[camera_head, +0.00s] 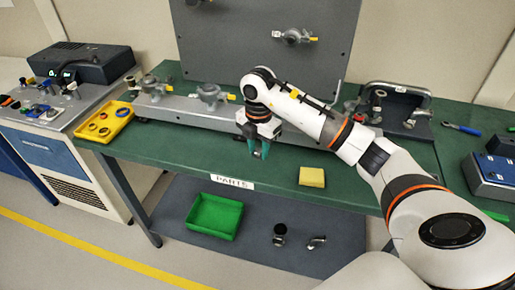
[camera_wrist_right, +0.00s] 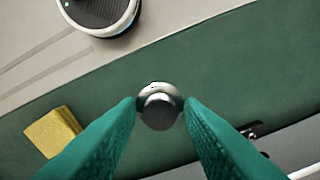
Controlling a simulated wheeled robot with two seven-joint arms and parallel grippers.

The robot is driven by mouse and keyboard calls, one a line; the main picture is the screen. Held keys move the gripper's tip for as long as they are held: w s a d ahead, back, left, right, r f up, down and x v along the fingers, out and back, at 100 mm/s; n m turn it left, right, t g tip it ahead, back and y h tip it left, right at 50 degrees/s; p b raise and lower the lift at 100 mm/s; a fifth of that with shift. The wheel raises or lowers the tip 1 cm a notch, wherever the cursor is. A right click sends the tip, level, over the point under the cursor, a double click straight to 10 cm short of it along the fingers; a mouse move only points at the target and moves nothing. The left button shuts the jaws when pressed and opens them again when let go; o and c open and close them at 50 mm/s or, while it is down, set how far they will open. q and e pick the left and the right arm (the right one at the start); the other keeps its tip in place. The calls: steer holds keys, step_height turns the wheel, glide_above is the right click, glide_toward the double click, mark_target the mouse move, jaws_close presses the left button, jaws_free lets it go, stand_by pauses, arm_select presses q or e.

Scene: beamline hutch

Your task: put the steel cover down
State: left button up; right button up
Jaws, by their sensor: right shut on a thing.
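My right gripper (camera_head: 259,151) is over the green bench, left of the yellow block, with its fingers pointing down. In the right wrist view its green fingers (camera_wrist_right: 160,110) are shut on the steel cover (camera_wrist_right: 160,105), a small round shiny metal piece held at the fingertips. In the head view I cannot make out the cover between the fingers. I cannot tell how high it is above the bench top. My left gripper is not in view.
A yellow block (camera_head: 311,177) lies on the green bench (camera_head: 200,157); it also shows in the wrist view (camera_wrist_right: 52,133). A grey rail with valves (camera_head: 209,94) runs behind. A yellow tray (camera_head: 103,121) sits at left. A green bin (camera_head: 214,216) is on the lower shelf.

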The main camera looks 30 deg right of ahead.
mark_target(257, 150)
steer(key=shift+a+f, duration=0.1)
steer(key=shift+f, duration=0.6)
step_height(257, 150, down, 3)
steer(key=shift+a+f+p, duration=0.1)
steer(key=shift+p, duration=0.3)
steer(key=shift+f, duration=0.25)
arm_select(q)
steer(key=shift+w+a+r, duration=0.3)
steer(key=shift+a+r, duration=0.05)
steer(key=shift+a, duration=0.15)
arm_select(e)
steer(key=o, duration=1)
steer(key=shift+r, duration=0.2)
steer(key=shift+w+r, duration=0.1)
steer(key=shift+r, duration=0.15)
arm_select(q)
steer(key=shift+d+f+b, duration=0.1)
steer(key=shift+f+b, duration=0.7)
steer(key=shift+b, duration=0.1)
arm_select(e)
step_height(257, 150, up, 12)
steer(key=shift+f, duration=0.25)
